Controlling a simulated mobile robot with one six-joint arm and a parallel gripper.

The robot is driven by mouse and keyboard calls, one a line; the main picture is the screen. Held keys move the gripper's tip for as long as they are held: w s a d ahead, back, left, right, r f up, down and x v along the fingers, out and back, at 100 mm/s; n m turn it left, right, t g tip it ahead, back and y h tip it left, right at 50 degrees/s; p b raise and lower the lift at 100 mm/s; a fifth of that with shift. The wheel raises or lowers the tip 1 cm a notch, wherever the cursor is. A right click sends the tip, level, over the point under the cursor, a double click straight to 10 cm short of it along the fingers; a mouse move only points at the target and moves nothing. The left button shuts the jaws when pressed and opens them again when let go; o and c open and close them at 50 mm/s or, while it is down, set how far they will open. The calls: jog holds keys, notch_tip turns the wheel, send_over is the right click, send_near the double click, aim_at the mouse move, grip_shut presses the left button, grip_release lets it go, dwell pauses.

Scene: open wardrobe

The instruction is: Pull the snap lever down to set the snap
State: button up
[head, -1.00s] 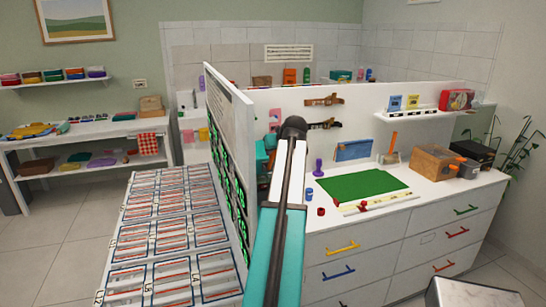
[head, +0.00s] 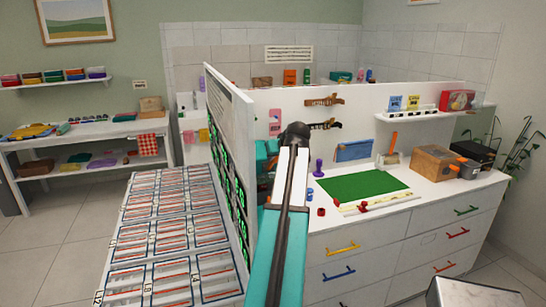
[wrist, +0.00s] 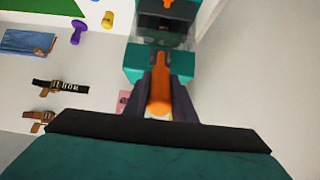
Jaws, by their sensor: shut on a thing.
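A teal snap press (wrist: 144,64) is at the top centre of the wrist view, with a dark opening in its upper part. Its orange lever (wrist: 159,92) points toward the camera. My gripper (wrist: 161,82) has its dark fingers closed on either side of this lever. In the head view, part of the teal press (head: 262,158) shows left of my arm, next to the white panel.
A tall white panel (head: 229,88) stands close left of my arm. The counter right of it holds a green mat (head: 362,186), a purple stamp-like object (head: 318,168) and a wooden box (head: 434,162). Belts (head: 326,125) hang on the back panel.

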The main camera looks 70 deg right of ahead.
jog(key=shift+a+f, duration=0.15)
jog(key=shift+f, duration=0.1)
jog(key=shift+s+a+f+b, duration=0.35)
jog(key=shift+s+a+f, duration=0.15)
jog(key=shift+f, duration=0.3)
jog(key=shift+s+a+f+b, duration=0.35)
jog(key=shift+a+f+b, duration=0.1)
jog(key=shift+f, duration=0.4)
jog(key=shift+s+a+f+b, duration=0.15)
jog(key=shift+a+f+b, duration=0.1)
jog(key=shift+f, duration=0.2)
jog(key=shift+s+a+f+b, duration=0.1)
jog(key=shift+f+b, duration=0.15)
jog(key=shift+f, duration=0.25)
